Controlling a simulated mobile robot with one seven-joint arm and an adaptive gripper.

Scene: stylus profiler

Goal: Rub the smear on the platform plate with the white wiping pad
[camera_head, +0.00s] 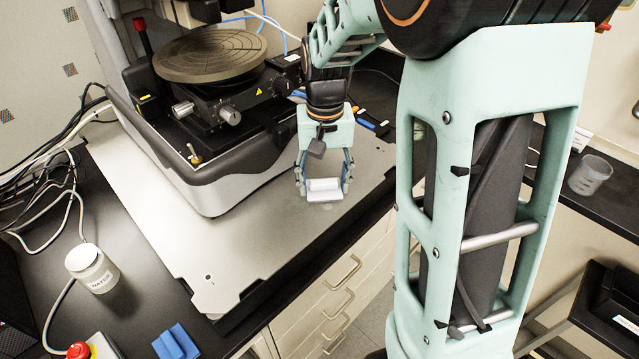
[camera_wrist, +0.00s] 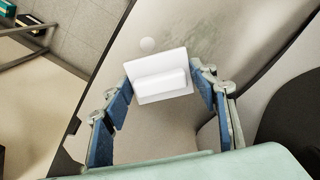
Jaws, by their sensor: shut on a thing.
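My gripper (camera_head: 324,187) is shut on the white wiping pad (camera_head: 323,190). In the wrist view the pad (camera_wrist: 161,84) sits between the two blue-lined fingers (camera_wrist: 161,82), held by its raised ridge. The pad is on or just above the silver platform plate (camera_head: 235,245), near its right front edge; I cannot tell whether it touches. A faint greyish smear (camera_wrist: 207,40) shows on the plate beyond the pad in the wrist view. In the head view, part of a faint mark shows beside the pad, and the rest is hidden by the pad and gripper.
The profiler with its round dark stage (camera_head: 210,56) stands on the plate behind my gripper. A white jar labelled water (camera_head: 92,268), a blue block (camera_head: 176,342) and cables are at left. A clear beaker (camera_head: 590,175) stands on the right counter. The plate's front left is clear.

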